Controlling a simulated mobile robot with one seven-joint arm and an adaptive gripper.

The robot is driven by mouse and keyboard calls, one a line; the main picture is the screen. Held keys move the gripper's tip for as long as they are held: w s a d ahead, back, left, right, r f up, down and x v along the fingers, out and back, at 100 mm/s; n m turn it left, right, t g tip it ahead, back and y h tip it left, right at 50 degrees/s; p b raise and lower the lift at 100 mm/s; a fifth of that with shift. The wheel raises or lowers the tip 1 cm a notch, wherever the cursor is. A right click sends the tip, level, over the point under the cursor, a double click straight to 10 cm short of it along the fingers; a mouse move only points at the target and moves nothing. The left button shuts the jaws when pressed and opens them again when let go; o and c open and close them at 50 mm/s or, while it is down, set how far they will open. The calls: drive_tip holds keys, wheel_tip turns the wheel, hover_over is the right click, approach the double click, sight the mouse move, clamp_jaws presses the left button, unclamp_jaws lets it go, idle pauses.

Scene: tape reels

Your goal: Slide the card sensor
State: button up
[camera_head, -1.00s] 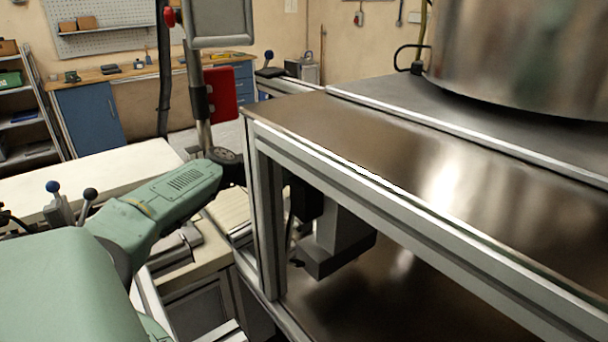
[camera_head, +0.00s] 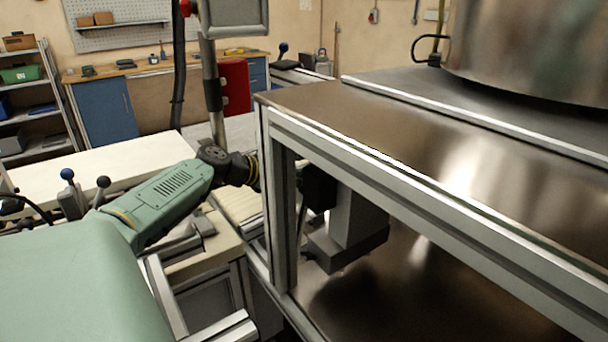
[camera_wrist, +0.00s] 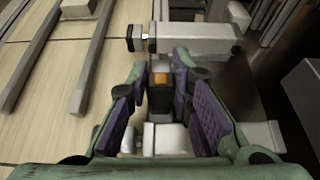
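In the wrist view a small dark block with an orange patch (camera_wrist: 160,88), which looks like the card sensor, sits between the fingers of my gripper (camera_wrist: 160,105). The gripper is open, its purple pads apart on the left and right of the block. I see gaps on both sides. A pale block (camera_wrist: 163,138) lies nearer, low between the fingers. A pale cylinder (camera_wrist: 195,39) lies crosswise just beyond the fingertips. In the head view the gripper is hidden behind the front post of the metal frame, and I cannot make out the sensor there.
The metal frame's post (camera_head: 279,210) stands close beside my wrist. A grey block (camera_head: 345,240) hangs under its brown top (camera_head: 420,130). Pale slatted boards (camera_wrist: 60,75) with grey rails lie left in the wrist view. A red box (camera_head: 235,86) stands behind.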

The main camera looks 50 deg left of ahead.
drive_tip(key=o, duration=0.4)
drive_tip(key=shift+s, duration=0.1)
drive_tip(key=v, duration=0.7)
drive_tip(key=shift+s+r, duration=0.1)
drive_tip(key=shift+s, duration=0.05)
idle(0.5)
